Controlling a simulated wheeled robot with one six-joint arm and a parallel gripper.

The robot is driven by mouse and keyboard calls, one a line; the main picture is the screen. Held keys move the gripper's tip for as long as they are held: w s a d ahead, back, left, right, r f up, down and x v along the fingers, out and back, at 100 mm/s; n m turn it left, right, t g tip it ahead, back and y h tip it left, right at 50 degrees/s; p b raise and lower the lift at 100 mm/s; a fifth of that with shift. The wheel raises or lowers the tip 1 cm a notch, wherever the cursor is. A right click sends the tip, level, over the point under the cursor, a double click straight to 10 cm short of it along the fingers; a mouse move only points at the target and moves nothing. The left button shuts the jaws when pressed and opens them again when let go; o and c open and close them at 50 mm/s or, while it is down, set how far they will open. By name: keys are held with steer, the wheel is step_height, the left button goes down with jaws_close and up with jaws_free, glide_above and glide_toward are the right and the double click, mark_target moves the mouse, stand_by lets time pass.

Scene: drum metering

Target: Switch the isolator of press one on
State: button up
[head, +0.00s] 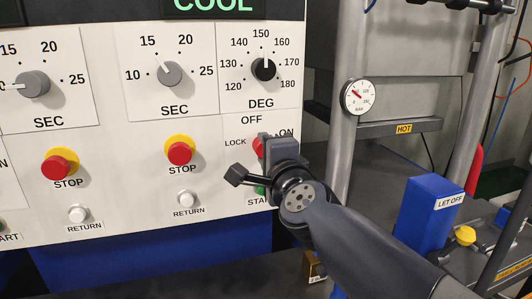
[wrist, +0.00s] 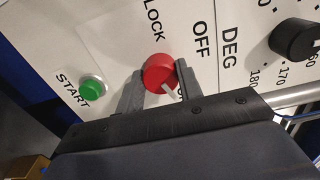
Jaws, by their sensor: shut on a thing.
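The red isolator knob (wrist: 159,72) is on the white panel, with OFF above it, LOCK to its left and ON to its right. My gripper (wrist: 157,88) is shut on it, one finger on each side. The knob's white pointer (wrist: 171,91) points down and right in the wrist view, toward the ON side, where the label is mostly covered. In the head view only a red sliver of the knob (head: 257,148) shows beside my gripper (head: 268,148). No press number is readable.
The green start button (wrist: 92,88) is close to my gripper. The black temperature knob (head: 265,69) is above, and a red stop button (head: 180,153) and white return button (head: 185,199) are to the left. A gauge (head: 358,97) and blue box (head: 431,215) are right.

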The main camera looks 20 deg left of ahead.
stand_by(0.4)
steer(key=o, duration=1)
steer(key=shift+p+v, duration=1.65)
steer(key=shift+v, duration=3.75)
steer(key=b+x, duration=0.3)
steer(key=x, duration=0.8)
